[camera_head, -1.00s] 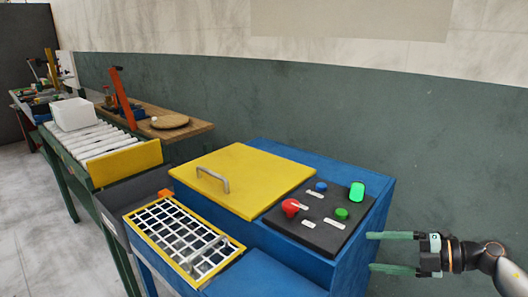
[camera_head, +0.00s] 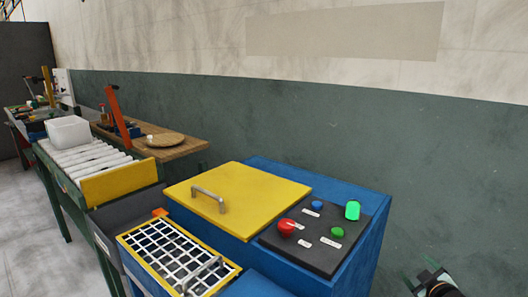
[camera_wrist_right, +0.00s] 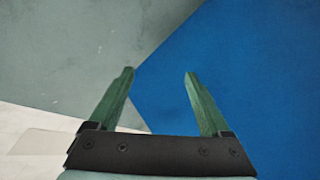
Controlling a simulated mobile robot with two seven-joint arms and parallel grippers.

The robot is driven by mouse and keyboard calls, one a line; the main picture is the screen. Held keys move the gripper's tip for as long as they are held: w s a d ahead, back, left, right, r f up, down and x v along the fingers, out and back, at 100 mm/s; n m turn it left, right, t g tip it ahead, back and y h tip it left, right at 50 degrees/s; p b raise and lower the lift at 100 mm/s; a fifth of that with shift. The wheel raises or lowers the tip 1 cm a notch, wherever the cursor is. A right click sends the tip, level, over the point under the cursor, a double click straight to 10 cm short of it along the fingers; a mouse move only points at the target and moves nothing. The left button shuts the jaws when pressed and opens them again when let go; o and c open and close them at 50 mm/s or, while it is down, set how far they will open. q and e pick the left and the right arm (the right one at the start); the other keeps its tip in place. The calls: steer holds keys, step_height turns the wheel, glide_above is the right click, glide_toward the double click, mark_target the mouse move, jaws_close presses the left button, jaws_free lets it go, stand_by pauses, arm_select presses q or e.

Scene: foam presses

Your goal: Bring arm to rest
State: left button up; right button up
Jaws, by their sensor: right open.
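My right gripper (camera_head: 418,277) shows at the lower right edge of the head view, to the right of the blue press (camera_head: 368,240) and lower than its control panel. In the right wrist view my right gripper (camera_wrist_right: 160,74) has its two green fingers spread, with nothing between them. Beyond the fingers are the blue side of the press (camera_wrist_right: 240,70) and the grey-green wall (camera_wrist_right: 70,50). Most of the right arm is out of the head view. My left gripper is in neither view.
The press has a shut yellow lid (camera_head: 240,195), a black control panel (camera_head: 300,255) with red, blue and green buttons, and a lit green lamp (camera_head: 352,210). A yellow-framed grid (camera_head: 165,250) is in front. A roller conveyor (camera_head: 90,160) with a white bin (camera_head: 68,131) stands left.

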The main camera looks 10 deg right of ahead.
steer(key=s+a+f+g+y, duration=0.2)
steer(key=s+a+f+y, duration=0.1)
steer(key=s+a+f, duration=0.55)
steer(key=s+a+f+g+y, duration=0.1)
steer(key=s+a+f+y, duration=0.1)
steer(key=s+a+f, duration=0.9)
steer(key=s+a+m+g+y, duration=0.15)
steer(key=s+a, duration=0.25)
steer(key=a, duration=0.4)
steer(key=s+a+m+y, duration=0.1)
steer(key=s+a+m, duration=0.15)
steer(key=a, duration=0.55)
arm_select(q)
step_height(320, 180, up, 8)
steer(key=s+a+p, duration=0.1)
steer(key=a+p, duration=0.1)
steer(key=p, duration=0.8)
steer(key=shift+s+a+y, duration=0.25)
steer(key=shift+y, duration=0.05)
arm_select(e)
step_height(320, 180, up, 9)
steer(key=s+d, duration=0.1)
steer(key=d, duration=0.2)
steer(key=shift+f+n+h, duration=0.2)
steer(key=shift+n+h, duration=0.1)
steer(key=shift+h, duration=0.15)
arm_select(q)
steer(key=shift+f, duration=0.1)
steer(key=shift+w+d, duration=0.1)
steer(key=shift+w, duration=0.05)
